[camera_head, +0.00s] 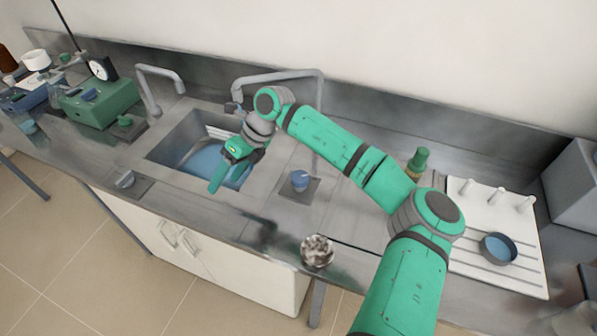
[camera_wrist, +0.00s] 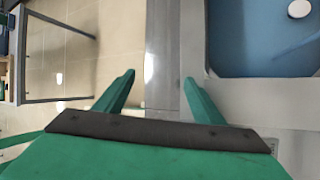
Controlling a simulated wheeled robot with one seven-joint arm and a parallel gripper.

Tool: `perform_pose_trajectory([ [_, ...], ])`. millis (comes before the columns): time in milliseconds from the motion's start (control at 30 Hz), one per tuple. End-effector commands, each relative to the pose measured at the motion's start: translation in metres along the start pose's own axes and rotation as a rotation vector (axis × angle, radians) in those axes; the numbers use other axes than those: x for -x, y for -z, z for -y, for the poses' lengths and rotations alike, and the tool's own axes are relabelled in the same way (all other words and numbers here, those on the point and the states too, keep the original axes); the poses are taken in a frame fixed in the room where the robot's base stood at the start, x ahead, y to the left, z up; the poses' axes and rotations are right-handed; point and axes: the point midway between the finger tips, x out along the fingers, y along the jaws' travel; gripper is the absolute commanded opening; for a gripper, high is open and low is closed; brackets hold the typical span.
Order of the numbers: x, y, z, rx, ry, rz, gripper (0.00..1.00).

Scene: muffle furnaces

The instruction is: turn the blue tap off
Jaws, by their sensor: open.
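Two tall grey bent spouts rise behind the sink, a left one (camera_head: 160,77) and a right one (camera_head: 280,77). A small grey-blue fitting (camera_head: 234,107) shows by the right one, partly hidden by my arm; I cannot tell whether it is the blue tap's handle or how it is turned. My gripper (camera_head: 217,180) hangs over the front right part of the sink (camera_head: 165,152), apart from both spouts. In the wrist view my gripper (camera_wrist: 159,77) is open and empty, pointing down over the counter's front edge (camera_wrist: 162,55). No tap shows there.
A green bottle (camera_head: 418,161) and a white peg rack (camera_head: 490,197) stand at right. A green balance (camera_head: 100,103) is at left.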

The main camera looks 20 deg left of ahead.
Motion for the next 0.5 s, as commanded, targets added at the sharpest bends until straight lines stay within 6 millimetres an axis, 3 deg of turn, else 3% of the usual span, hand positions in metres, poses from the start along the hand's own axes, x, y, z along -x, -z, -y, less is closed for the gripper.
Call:
perform_pose_trajectory([
  [33, 0.020, 0.010, 0.024, -0.011, 0.085, -0.051, 0.63],
  [200, 0.081, 0.045, 0.083, -0.055, 0.311, -0.206, 0.63],
  [333, 0.122, 0.065, 0.109, -0.088, 0.431, -0.285, 0.63],
  [500, 0.149, 0.076, 0.124, -0.110, 0.504, -0.335, 0.63],
])
